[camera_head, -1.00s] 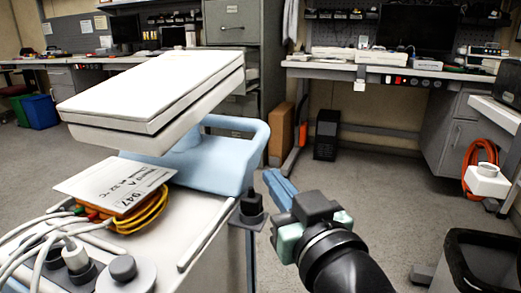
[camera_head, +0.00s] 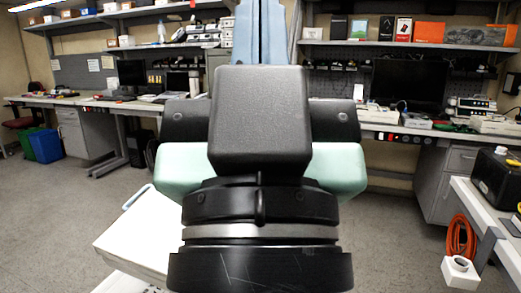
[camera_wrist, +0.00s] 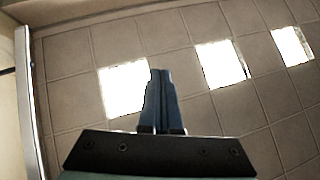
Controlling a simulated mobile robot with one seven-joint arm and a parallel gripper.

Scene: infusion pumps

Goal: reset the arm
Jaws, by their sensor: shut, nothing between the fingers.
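My gripper (camera_head: 262,8) stands upright in the middle of the head view, with its blue fingers pointing up and running to the top edge of the picture. In the wrist view my gripper (camera_wrist: 160,72) has its two blue fingers together with nothing between them. My wrist hides the middle of the room in the head view.
The white top of a device (camera_head: 140,240) shows at the lower left, partly behind my wrist. Workbenches with shelves line the back wall. A black case (camera_head: 497,177) sits on a bench at the right; an orange hose (camera_head: 461,236) hangs below.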

